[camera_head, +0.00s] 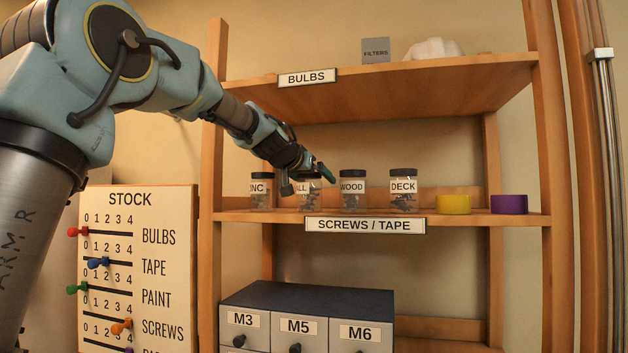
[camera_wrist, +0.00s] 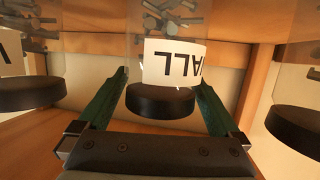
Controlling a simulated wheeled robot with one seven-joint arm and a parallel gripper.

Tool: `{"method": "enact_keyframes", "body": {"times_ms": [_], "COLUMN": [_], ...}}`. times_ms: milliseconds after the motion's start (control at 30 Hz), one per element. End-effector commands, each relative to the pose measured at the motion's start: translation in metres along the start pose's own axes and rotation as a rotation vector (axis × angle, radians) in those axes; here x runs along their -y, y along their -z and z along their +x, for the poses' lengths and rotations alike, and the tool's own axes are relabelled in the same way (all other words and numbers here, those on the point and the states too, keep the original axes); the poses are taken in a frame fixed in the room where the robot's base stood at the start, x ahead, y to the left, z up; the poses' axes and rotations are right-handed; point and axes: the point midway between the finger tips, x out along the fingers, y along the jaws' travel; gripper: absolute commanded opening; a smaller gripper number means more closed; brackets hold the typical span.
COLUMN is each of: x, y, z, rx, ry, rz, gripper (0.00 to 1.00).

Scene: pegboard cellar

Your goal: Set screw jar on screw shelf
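The screw shelf (camera_head: 280,215) is the middle board, labelled SCREWS / TAPE. A clear screw jar with a black lid and a label ending in ALL (camera_head: 311,203) stands on it, partly hidden by my gripper (camera_head: 306,180). In the wrist view the picture is inverted, and this jar's black lid (camera_wrist: 160,102) lies between the green fingers of my gripper (camera_wrist: 160,85). The fingers are apart, with a gap visible beside the lid on the left. Contact on the right is hard to tell. Similar jars labelled NC (camera_head: 260,200), WOOD (camera_head: 352,199) and DECK (camera_head: 404,200) stand beside it.
A yellow tape roll (camera_head: 453,205) and a purple one (camera_head: 509,205) sit right of the jars. The BULBS shelf (camera_head: 400,75) is above. A drawer unit (camera_head: 310,298) is below. A STOCK board with pegs (camera_head: 150,215) stands left of the shelf post (camera_head: 209,250).

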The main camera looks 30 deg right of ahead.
Motion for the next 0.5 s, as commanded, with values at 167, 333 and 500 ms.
{"method": "enact_keyframes", "body": {"times_ms": [167,333,500], "x": [0.0,0.0,0.001], "y": [0.0,0.002,-0.002], "z": [0.0,-0.003,-0.03], "rx": [0.0,-0.001,-0.004], "ry": [0.0,0.001,0.003], "rz": [0.0,0.0,0.002], "gripper": [1.0,1.0,1.0]}}
